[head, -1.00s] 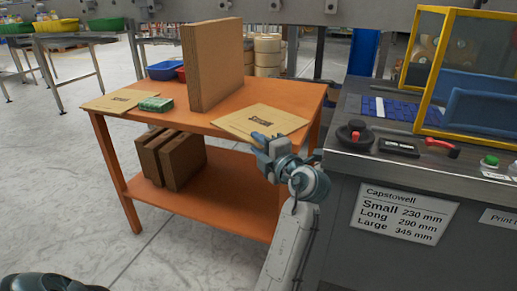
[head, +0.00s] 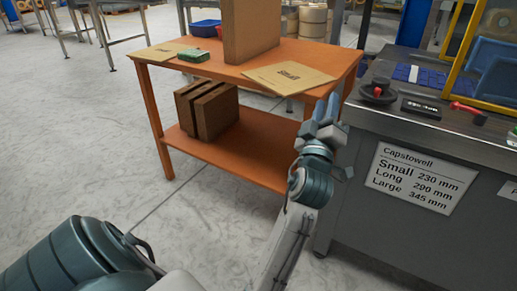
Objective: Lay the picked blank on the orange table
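The blank (head: 290,77), a flat tan carton sheet with dark print, lies on the right part of the orange table (head: 225,72). Its near corner reaches the table's front edge. My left gripper (head: 327,106) is in front of the table's right front corner, apart from the blank. Its two fingers point up and away, with a narrow gap between them and nothing seen in it. My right gripper is not in view.
Brown cartons (head: 208,108) stand on the lower shelf. The grey machine (head: 400,150) is close on the right.

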